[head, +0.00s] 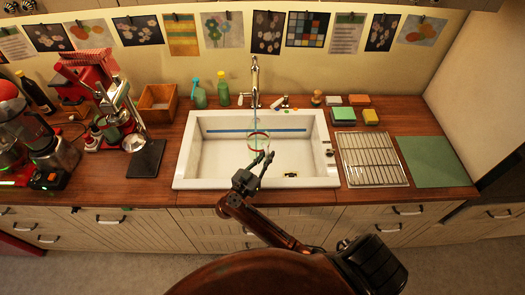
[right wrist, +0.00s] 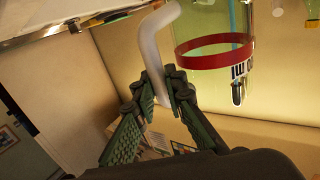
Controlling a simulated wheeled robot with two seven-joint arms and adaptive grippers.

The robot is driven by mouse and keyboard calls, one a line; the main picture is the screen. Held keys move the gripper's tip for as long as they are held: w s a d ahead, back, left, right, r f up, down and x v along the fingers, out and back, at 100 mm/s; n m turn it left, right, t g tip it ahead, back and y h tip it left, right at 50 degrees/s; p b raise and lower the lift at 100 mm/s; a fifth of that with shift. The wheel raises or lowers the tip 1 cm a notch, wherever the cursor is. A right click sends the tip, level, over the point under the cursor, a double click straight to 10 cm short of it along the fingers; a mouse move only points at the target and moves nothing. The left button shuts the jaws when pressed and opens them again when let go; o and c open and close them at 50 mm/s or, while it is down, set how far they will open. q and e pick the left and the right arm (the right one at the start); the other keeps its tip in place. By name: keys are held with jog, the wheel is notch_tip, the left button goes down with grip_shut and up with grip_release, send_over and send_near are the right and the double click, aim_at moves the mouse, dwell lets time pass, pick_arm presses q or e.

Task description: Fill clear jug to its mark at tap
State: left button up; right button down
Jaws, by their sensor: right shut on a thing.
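The clear jug (head: 258,136) is see-through with a red band and is over the white sink (head: 205,173), below the tap (head: 254,80). In the right wrist view, the jug's red band (right wrist: 214,43) and its pale curved handle (right wrist: 150,45) show at close range. My right gripper (head: 263,157) is at the near side of the jug; in the wrist view its green-padded fingers (right wrist: 162,92) are shut on the handle. The water level in the jug is too unclear to tell. My left gripper is not in view.
A wire rack (head: 372,159) and a green mat (head: 433,162) lie right of the sink, with sponges (head: 371,117) behind. Bottles (head: 223,92), a wooden box (head: 158,103) and a lever press (head: 120,112) stand to the left. The sink's front rim lies under my right arm.

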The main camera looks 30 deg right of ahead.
aim_at(265, 135)
jog(key=shift+w+d+r+p, duration=0.1)
jog(key=shift+w+d+p, duration=0.2)
jog(key=shift+w, duration=0.45)
jog(key=shift+w+d+f+p, duration=0.1)
jog(key=shift+w+d, duration=0.3)
jog(key=shift+w, duration=0.35)
jog(key=shift+w+d+r+p, duration=0.1)
jog(key=shift+w+d+p, duration=0.2)
jog(key=shift+w, duration=0.45)
jog(key=shift+w+d, duration=0.35)
jog(key=shift+w, duration=0.4)
jog(key=shift+w+d, duration=0.35)
jog(key=shift+w, duration=0.35)
jog(key=shift+w+d, duration=0.35)
jog(key=shift+w, duration=0.4)
dwell(3.5)
